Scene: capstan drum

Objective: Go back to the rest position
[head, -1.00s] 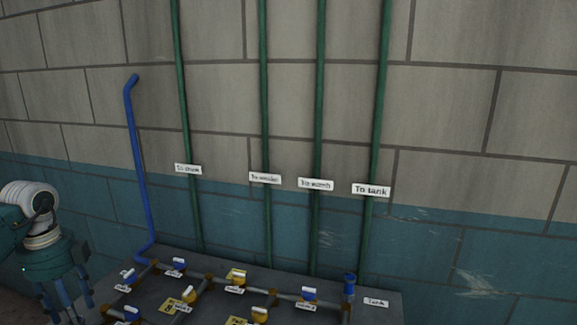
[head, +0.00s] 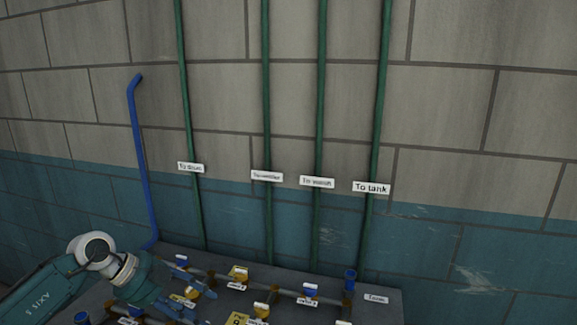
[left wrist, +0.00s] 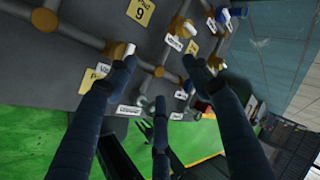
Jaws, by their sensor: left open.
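My left gripper (head: 186,290) is over the left part of the grey valve panel (head: 385,307) in the head view. Its dark fingers stand apart in the left wrist view (left wrist: 160,78), with nothing between them. The panel surface (left wrist: 75,20) with its pipes and valves lies beyond the fingertips. I cannot tell the exact gap between the fingers and the panel. My right gripper is in neither view.
The panel carries yellow valves (head: 239,275), blue valves (head: 310,290), a blue upright stub (head: 350,281) and small labels. A blue pipe (head: 142,165) and several green pipes (head: 318,120) run up the block wall (head: 470,100). Green floor (left wrist: 40,140) shows below the panel.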

